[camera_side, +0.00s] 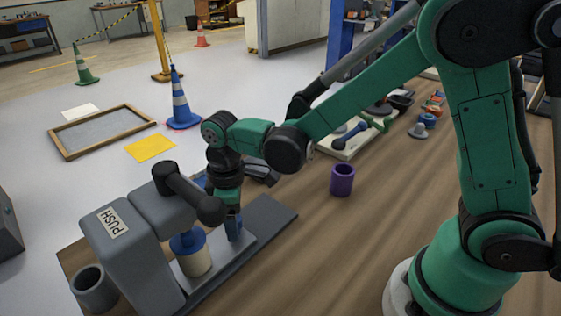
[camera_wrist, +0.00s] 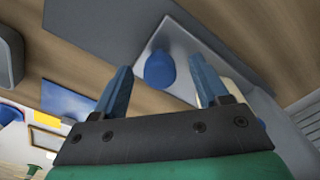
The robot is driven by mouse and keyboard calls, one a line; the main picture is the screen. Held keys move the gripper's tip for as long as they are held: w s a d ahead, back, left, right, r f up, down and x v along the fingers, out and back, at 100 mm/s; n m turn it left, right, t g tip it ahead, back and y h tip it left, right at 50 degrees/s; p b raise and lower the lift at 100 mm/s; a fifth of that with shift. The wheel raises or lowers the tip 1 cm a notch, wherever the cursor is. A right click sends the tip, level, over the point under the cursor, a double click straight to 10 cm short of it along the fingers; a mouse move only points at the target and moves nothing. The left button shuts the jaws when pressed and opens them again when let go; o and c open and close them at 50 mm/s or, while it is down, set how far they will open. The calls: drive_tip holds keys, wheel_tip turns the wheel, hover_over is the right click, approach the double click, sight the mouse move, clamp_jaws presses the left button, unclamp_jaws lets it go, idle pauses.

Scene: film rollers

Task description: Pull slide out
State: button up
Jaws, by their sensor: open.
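The grey press (camera_side: 135,250) with a PUSH label and a dark lever stands at the lower left in the side view. Its light grey slide (camera_side: 225,257) lies on a dark base plate (camera_side: 272,218) and carries a cream cylinder (camera_side: 195,262) under a blue part (camera_side: 187,240). My gripper (camera_side: 234,232) points down over the slide's outer end. In the wrist view, the slide (camera_wrist: 190,42) bears a blue knob (camera_wrist: 160,70), which appears between the open fingers of my gripper (camera_wrist: 162,78). I cannot tell whether the fingers touch it.
A purple cup (camera_side: 342,180) stands right of the base plate. A grey cup (camera_side: 93,288) stands left of the press. A light tray (camera_side: 348,142) with a blue dumbbell-shaped piece lies further back. The table between the purple cup and my arm's base is clear.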

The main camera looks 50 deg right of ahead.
clamp_jaws()
idle(1.4)
